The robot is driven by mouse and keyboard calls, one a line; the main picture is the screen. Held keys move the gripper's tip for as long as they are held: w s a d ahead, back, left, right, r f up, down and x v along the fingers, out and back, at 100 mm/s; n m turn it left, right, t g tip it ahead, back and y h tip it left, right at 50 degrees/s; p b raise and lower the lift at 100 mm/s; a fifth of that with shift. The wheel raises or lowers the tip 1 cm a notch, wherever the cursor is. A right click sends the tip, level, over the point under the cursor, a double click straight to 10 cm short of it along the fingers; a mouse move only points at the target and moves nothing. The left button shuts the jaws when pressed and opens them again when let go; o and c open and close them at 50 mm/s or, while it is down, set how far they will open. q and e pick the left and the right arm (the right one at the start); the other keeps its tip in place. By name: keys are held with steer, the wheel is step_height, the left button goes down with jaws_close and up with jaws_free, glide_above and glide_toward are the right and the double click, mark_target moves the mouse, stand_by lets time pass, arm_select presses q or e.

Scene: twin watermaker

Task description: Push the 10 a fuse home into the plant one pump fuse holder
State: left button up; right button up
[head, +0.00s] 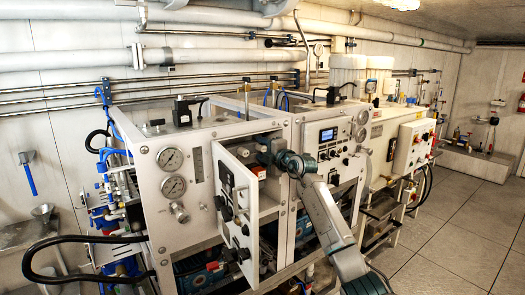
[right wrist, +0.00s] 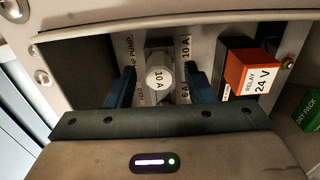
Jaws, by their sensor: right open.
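My right gripper (right wrist: 161,88) is open, with one blue finger on each side of the fuse and visible gaps between. In the head view my right gripper (head: 266,158) reaches into the open panel box, where the fuse is too small to make out. My left gripper is not in view.
An orange 24 V relay (right wrist: 250,72) stands close to the right finger. A green dry pack (right wrist: 308,118) lies further right. The box's metal rim (right wrist: 200,22) runs above. In the head view, the open panel door (head: 232,200) stands left of my arm.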

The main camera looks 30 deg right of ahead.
steer(key=s+b, duration=0.4)
steer(key=s, duration=0.6)
steer(key=shift+s+d+b, duration=0.4)
steer(key=shift+d, duration=0.05)
steer(key=shift+f, duration=0.15)
